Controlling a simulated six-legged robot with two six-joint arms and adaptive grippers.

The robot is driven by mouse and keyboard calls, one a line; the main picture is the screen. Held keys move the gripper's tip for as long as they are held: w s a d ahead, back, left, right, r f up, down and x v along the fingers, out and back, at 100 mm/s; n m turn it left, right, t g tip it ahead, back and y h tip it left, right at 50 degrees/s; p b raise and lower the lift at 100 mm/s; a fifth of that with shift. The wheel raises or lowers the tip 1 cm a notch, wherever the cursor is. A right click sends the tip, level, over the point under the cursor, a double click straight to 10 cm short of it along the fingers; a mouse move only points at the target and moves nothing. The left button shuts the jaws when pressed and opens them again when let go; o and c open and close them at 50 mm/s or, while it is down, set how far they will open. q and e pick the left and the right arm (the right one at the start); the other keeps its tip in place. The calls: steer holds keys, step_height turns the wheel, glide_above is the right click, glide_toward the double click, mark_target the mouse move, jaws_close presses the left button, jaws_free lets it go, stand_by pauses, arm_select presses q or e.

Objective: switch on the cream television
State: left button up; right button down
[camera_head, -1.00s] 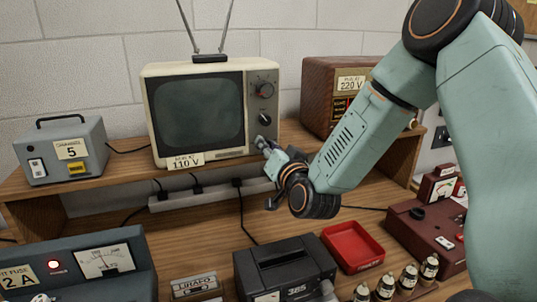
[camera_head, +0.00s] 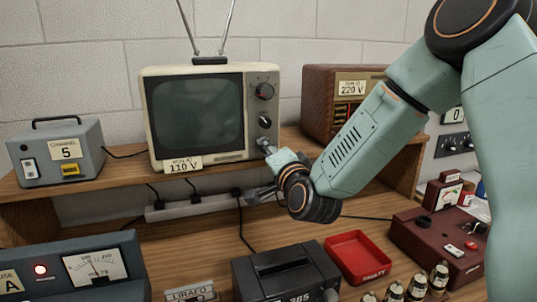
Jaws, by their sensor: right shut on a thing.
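The cream television (camera_head: 152,118) stands on the wooden shelf, its screen (camera_head: 197,112) dark. Its right-hand panel has a round dial (camera_head: 264,91) at the top and a dark knob (camera_head: 264,122) below it. A "110 V" label (camera_head: 182,164) is at its lower front edge. My right gripper (camera_head: 267,146) is at the bottom of that panel, shut on the lowest knob there; the fingers mostly hide this knob. My left gripper is out of view.
A grey "Channel 5" box (camera_head: 60,152) stands left on the shelf (camera_head: 110,183), a brown "220 V" set (camera_head: 320,100) right. Below are a power strip (camera_head: 190,208), a meter box (camera_head: 60,270), a black unit (camera_head: 285,270), a red tray (camera_head: 357,258) and a maroon box (camera_head: 437,245).

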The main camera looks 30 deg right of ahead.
stand_by(0.4)
steer(key=c, duration=1.1)
jaws_free()
steer(key=v, duration=0.7)
steer(key=shift+s, duration=0.25)
steer(key=shift+s, duration=0.1)
